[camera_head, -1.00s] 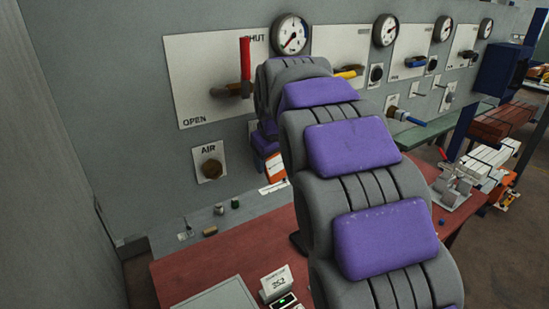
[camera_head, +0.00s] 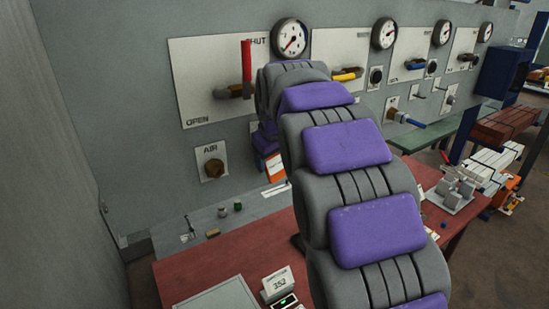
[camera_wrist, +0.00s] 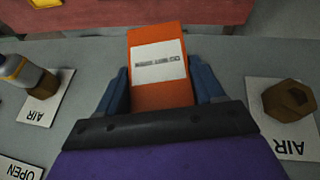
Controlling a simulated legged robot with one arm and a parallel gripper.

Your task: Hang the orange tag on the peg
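The orange tag (camera_wrist: 171,98) with a white printed label sits between the two blue fingers of my gripper (camera_wrist: 163,88) in the wrist view. The fingers lie close along both its sides and appear shut on it. In the head view the tag (camera_head: 276,168) shows as a small orange patch in front of the grey panel, just left of my arm. My arm hides most of the gripper there. I cannot pick out the peg with certainty; it may be hidden behind my arm or the tag.
The grey panel carries a brown AIR knob (camera_head: 214,168), a red-handled valve (camera_head: 246,62) and several gauges. A red bench (camera_head: 222,255) with a 352 card (camera_head: 278,283) stands below. A metal fixture (camera_head: 455,190) sits to the right.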

